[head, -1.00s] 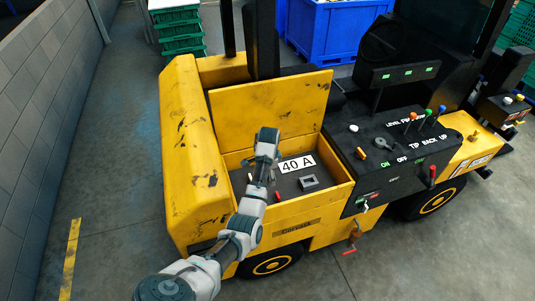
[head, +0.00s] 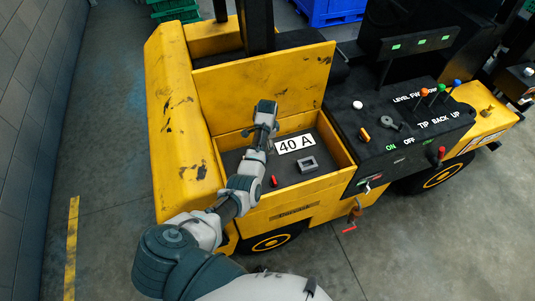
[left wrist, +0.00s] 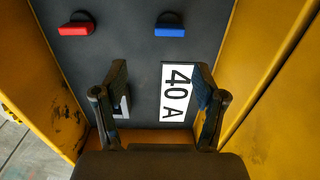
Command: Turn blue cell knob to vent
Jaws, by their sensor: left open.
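The blue knob (left wrist: 170,28) sits on the dark panel in the top middle of the left wrist view, its handle lying crosswise. The red knob (left wrist: 77,27) is to its left; it also shows in the head view (head: 273,181). My left gripper (left wrist: 160,70) is open and empty above the panel, its fingers spread, with the blue knob beyond the fingertips and apart from them. In the head view my left gripper (head: 265,112) is over the open compartment; its fingers are hidden there. My arm appears to hide the blue knob in the head view. My right gripper is not in view.
The white 40 A label (left wrist: 176,92) lies beneath the right finger. A grey square socket (head: 307,164) is right of the arm. Yellow compartment walls (head: 300,197) surround the panel, with a raised yellow lid (head: 270,85) behind. A black control console (head: 405,125) stands to the right.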

